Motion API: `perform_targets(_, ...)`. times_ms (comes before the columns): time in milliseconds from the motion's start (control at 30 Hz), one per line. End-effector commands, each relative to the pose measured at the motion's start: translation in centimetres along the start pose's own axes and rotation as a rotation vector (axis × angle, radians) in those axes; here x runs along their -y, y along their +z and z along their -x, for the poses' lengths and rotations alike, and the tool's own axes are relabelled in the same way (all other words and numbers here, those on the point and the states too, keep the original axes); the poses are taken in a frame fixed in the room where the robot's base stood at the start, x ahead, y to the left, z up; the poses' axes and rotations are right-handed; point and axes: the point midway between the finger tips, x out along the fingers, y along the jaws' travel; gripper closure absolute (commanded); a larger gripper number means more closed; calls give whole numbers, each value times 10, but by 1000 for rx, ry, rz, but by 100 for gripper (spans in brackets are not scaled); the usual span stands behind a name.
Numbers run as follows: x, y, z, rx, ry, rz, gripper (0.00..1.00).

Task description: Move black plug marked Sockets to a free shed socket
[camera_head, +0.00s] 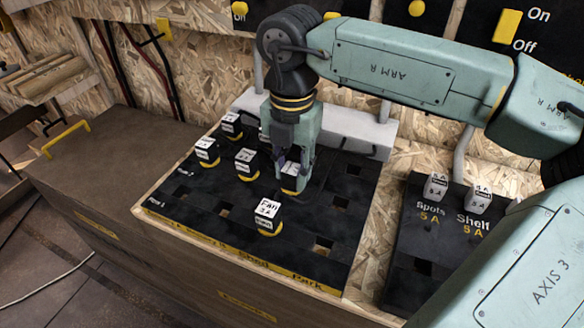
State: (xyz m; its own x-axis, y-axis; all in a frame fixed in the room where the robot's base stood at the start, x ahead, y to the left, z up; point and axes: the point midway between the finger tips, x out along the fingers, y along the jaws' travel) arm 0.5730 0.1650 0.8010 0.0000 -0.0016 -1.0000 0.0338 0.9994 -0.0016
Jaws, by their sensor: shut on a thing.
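My gripper (291,165) points down over the black socket board (300,262) and is shut on a black plug (291,181) with a white top and yellow base. The label of this plug is too small and covered to read. I cannot tell whether it is seated or just above the board. Empty square sockets show at the right (340,202), at the front right (323,243) and at the front left (225,210). A plug marked Fan (268,217) stands at the front, near the word Shed.
Other plugs stand on the board's left part: one at the back (232,126), one at the left (208,151) and one nearer the middle (246,163). A second black panel (415,262) with Spots and Shelf plugs is at the right. A grey ledge (345,130) runs behind the board.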

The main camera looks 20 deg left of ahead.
Motion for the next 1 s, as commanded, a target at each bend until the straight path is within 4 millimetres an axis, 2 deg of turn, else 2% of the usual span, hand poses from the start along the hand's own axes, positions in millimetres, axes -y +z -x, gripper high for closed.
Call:
perform_targets(133, 0, 0, 0, 0, 0, 0, 100)
perform_targets(167, 0, 0, 0, 0, 0, 0, 70)
perform_targets(200, 0, 0, 0, 0, 0, 0, 68)
perform_targets(500, 0, 0, 0, 0, 0, 0, 49)
perform_targets(700, 0, 0, 0, 0, 0, 0, 49)
perform_targets(1000, 0, 0, 0, 0, 0, 0, 29)
